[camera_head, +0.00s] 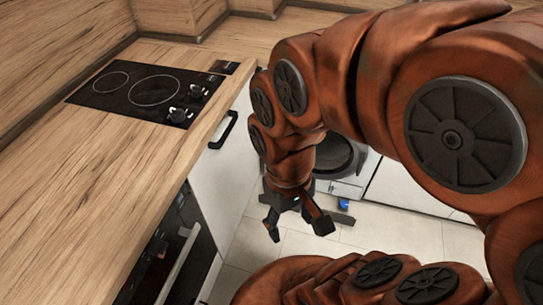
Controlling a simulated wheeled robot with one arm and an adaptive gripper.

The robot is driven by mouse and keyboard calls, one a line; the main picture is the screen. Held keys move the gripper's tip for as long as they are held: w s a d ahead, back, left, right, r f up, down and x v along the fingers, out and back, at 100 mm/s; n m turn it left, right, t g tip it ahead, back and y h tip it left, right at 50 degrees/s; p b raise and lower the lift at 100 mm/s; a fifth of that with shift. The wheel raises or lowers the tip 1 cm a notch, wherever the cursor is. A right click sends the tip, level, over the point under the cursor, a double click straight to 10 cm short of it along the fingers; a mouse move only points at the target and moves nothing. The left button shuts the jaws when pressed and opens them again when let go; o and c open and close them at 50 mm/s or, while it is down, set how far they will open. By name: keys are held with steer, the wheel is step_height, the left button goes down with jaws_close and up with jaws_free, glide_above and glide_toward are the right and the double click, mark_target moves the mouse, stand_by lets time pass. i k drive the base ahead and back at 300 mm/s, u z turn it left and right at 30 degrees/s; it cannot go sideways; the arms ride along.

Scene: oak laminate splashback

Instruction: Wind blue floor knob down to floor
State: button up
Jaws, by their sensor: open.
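The blue floor knob (343,204) is a small blue piece low at the foot of a white front-loading machine (349,189), close to the tiled floor. Whether it touches the floor is too small to tell. My gripper (298,229) points down with its fingers spread, empty. It appears left of the knob in the picture, with its right finger close beside the knob in view. The distance between them in depth cannot be told. My arm hides much of the machine.
The oak worktop (85,190) with a black hob (148,91) fills the left. Below it are a white cabinet door with a black handle (223,130) and an oven (165,262). White cabinet fronts (405,188) stand right of the machine. Pale floor tiles (385,232) are clear.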

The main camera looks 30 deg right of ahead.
mark_target(344, 205)
steer(key=z, duration=0.8)
